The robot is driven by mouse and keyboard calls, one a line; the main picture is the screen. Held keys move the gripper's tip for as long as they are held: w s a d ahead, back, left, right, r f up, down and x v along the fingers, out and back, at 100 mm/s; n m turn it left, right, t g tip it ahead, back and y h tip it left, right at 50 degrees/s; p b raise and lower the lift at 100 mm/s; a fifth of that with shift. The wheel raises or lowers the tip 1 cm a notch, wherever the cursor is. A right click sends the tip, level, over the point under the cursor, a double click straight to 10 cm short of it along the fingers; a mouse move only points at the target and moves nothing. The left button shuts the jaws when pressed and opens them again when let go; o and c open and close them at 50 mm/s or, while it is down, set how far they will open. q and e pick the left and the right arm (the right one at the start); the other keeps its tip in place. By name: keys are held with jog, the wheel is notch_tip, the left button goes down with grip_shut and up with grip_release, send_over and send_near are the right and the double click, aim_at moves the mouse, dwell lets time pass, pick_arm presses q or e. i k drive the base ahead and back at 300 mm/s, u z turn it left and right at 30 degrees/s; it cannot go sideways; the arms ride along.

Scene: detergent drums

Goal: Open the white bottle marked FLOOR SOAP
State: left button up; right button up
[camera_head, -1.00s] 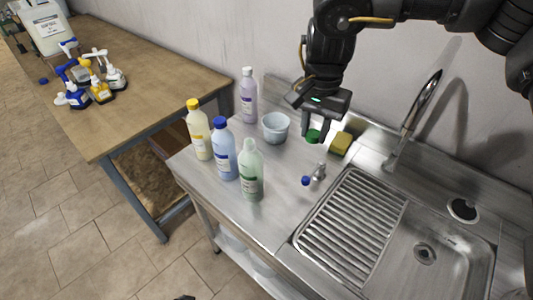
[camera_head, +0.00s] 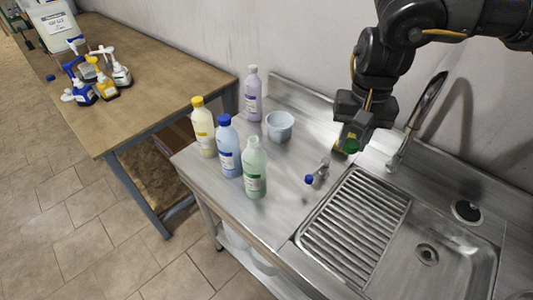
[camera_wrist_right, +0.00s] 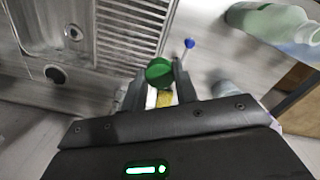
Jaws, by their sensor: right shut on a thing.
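A large whitish container (camera_head: 52,22) with a dark-printed label stands at the far left on the wooden table; its label is too small to read. No FLOOR SOAP marking is legible on any bottle. My right gripper (camera_head: 352,140) is shut on a green cap (camera_wrist_right: 159,71), above the steel counter near the tap; the cap also shows in the head view (camera_head: 351,147). A pale green bottle (camera_head: 254,169) stands upright on the counter with no cap visible on it. My left gripper is out of view.
Yellow-capped (camera_head: 203,130), blue-capped (camera_head: 228,152) and lilac (camera_head: 253,97) bottles and a pale bowl (camera_head: 280,126) stand on the counter. A small metal fitting with a blue end (camera_head: 309,180), a tall tap (camera_head: 424,118) and the sink (camera_head: 420,250) are right. Several spray bottles (camera_head: 100,72) stand on the table.

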aim_at(254, 158)
jog(key=u, duration=0.55)
jog(key=k, duration=0.65)
jog(key=u, duration=0.65)
jog(key=i, duration=1.25)
jog(key=z, duration=0.9)
jog(key=i, duration=0.25)
jog(key=z, duration=0.25)
